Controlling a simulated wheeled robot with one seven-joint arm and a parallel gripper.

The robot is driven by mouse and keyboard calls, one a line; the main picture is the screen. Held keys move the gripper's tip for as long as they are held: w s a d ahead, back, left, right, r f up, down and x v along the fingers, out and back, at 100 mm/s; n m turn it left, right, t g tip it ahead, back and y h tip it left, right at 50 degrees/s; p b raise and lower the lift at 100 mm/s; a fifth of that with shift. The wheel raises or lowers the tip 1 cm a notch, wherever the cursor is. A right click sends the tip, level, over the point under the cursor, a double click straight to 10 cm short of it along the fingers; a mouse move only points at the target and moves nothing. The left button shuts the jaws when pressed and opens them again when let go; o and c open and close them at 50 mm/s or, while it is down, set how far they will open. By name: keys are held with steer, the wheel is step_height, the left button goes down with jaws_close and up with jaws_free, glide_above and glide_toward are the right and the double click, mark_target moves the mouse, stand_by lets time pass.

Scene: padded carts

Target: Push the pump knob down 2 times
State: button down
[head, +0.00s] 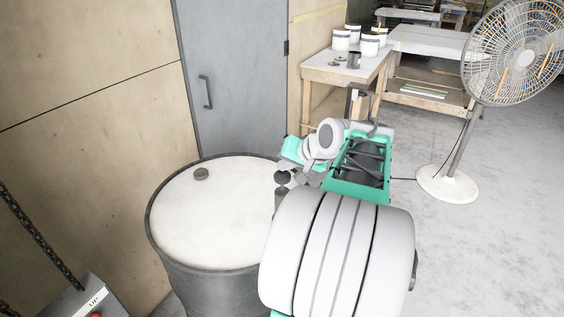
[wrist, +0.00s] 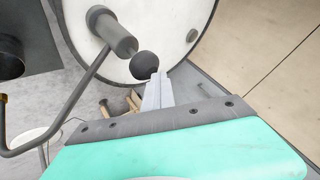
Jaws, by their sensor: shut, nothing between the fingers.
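A dark round pump knob (wrist: 145,65) sits at the end of a grey pump cylinder (wrist: 121,35) in the wrist view, with a bent grey pipe (wrist: 85,85) off its side. In the head view the knob (head: 282,177) stands above the near right part of the drum's white lid (head: 205,220), partly beside my arm. My gripper (wrist: 157,76) is shut and empty, with its fingertips right at the knob's edge in the wrist view. I cannot tell whether they touch it. In the head view my arm hides much of the pump.
The drum stands by a wooden wall (head: 90,80) and a grey door (head: 230,70). A workbench (head: 345,75) with white pots and a fan (head: 515,55) stand behind to the right. A control box (head: 92,295) is at lower left. The floor (head: 480,240) at right is clear.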

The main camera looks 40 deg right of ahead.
mark_target(285, 174)
steer(key=shift+f+b, duration=0.5)
steer(key=shift+f, duration=0.3)
steer(key=shift+r, duration=0.1)
stand_by(0.5)
steer(key=shift+r+p, duration=2.7)
steer(key=shift+r, duration=0.5)
steer(key=shift+r, duration=0.1)
step_height(285, 174, up, 5)
steer(key=p, duration=0.4)
